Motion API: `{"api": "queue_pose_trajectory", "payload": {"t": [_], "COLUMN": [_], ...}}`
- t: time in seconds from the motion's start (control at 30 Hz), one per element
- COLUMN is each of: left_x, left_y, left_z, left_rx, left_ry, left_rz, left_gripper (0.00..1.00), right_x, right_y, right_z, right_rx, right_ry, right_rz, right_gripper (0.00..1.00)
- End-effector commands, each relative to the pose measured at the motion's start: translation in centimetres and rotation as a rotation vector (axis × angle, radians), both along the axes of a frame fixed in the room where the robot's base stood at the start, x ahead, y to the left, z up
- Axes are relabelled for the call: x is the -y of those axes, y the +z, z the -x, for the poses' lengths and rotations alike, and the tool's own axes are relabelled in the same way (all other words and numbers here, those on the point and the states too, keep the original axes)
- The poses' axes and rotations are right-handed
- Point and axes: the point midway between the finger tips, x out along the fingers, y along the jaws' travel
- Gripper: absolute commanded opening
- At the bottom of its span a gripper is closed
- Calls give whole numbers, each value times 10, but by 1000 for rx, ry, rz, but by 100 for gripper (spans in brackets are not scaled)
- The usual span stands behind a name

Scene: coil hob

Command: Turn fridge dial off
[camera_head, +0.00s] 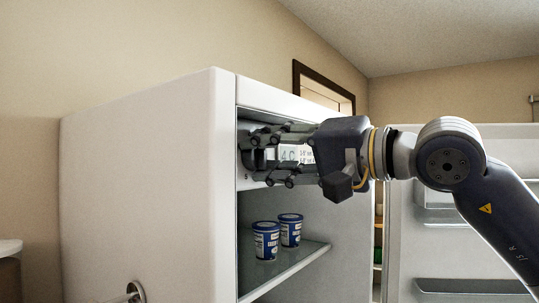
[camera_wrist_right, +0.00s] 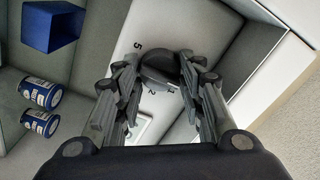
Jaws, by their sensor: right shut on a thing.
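The fridge (camera_head: 150,180) stands with its door (camera_head: 460,245) open to the right. The fridge dial (camera_wrist_right: 160,68) is dark and round, on a pale panel with printed numbers in the right wrist view. My right gripper (camera_head: 258,160) reaches into the upper part of the fridge, and it also shows in the right wrist view (camera_wrist_right: 160,75). Its two fingers are on either side of the dial and shut on it. The fingers hide part of the dial and some of the numbers. My left gripper is in neither view.
Two blue and white tubs (camera_head: 278,235) stand on a glass shelf (camera_head: 290,275) below my right gripper. A blue box (camera_wrist_right: 50,27) shows at the upper left of the right wrist view. The fridge's side walls are close to the gripper.

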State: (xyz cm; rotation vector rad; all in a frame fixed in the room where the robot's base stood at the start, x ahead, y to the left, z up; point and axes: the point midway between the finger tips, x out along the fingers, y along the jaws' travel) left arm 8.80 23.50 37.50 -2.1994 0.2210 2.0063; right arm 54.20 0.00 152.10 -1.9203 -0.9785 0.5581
Motion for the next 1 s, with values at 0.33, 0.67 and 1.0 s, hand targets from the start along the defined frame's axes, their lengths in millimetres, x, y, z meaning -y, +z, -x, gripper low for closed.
{"api": "queue_pose_trajectory", "payload": {"t": [0.33,0.67,1.0], "left_x": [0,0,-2], "left_y": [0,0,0], "left_z": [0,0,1], "left_rx": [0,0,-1], "left_ry": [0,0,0], "left_rz": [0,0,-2], "left_gripper": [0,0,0], "right_x": [0,0,14], "right_y": [0,0,0], "right_z": [0,0,9], "right_rx": [6,5,5], "right_ry": [0,0,-2], "right_rz": [4,4,3], "right_gripper": [12,57,57]}}
